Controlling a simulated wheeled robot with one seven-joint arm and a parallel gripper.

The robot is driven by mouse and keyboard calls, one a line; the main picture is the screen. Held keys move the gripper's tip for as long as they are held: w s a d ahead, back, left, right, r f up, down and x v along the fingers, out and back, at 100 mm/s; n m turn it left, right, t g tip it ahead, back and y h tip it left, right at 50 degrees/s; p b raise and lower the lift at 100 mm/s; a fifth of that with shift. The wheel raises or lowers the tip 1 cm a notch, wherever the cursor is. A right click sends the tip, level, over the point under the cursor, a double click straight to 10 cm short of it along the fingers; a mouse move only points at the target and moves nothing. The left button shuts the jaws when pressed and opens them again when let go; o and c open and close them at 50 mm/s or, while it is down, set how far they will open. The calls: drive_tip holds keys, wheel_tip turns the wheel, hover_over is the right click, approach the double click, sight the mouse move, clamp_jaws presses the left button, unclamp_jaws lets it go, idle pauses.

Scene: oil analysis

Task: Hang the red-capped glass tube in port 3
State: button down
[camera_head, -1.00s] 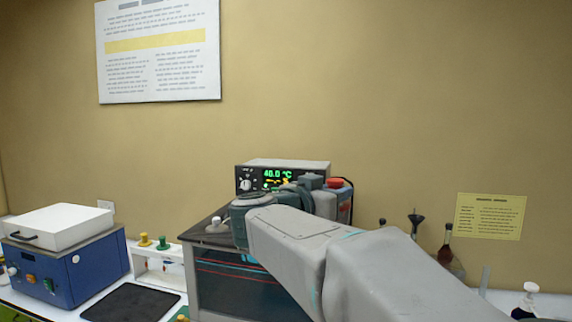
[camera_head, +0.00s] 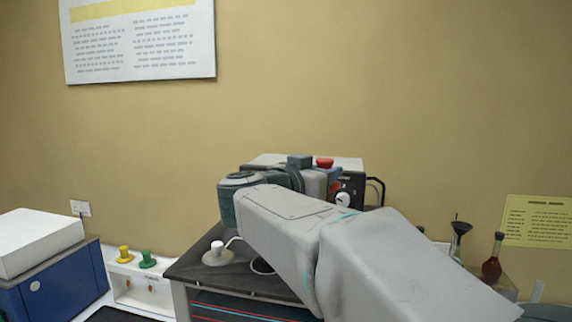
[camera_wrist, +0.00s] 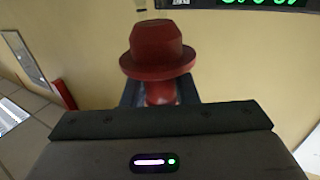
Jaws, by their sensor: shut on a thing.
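The red cap (camera_wrist: 157,48) of the tube is upright in the wrist view, between the dark fingers of my gripper (camera_wrist: 160,92). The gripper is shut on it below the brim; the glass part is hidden. In the head view, my arm covers much of the bath (camera_head: 185,268), a grey box with a dark top and a glass front. An open round port (camera_head: 262,266) and a white-knobbed fitting (camera_head: 217,252) show on its top. Port numbers cannot be read, and other ports may be hidden behind my arm.
A white rack (camera_head: 140,285) with a yellow cap (camera_head: 124,254) and a green cap (camera_head: 147,259) stands left of the bath. A blue machine with a white lid (camera_head: 35,240) is farther left. Dark-necked bottles (camera_head: 493,262) stand at the right by the wall.

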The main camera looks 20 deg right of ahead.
drive_tip(key=shift+s, duration=0.1)
drive_tip(key=shift+f, duration=2.65)
wheel_tip(320, 180, down, 6)
drive_tip(key=b, duration=0.4)
drive_tip(key=shift+r+b, duration=0.2)
drive_tip(key=shift+b, duration=0.1)
drive_tip(key=shift+f+b, duration=1.7)
drive_tip(key=shift+f, duration=1.4)
drive_tip(key=shift+w+f, duration=0.25)
drive_tip(key=shift+f, duration=0.05)
drive_tip(key=shift+s+f+b, duration=0.1)
drive_tip(key=shift+s+b, duration=0.2)
drive_tip(key=shift+s, duration=0.1)
drive_tip(key=shift+w+f, duration=0.15)
drive_tip(key=shift+w, duration=0.05)
drive_tip(key=shift+s, duration=0.1)
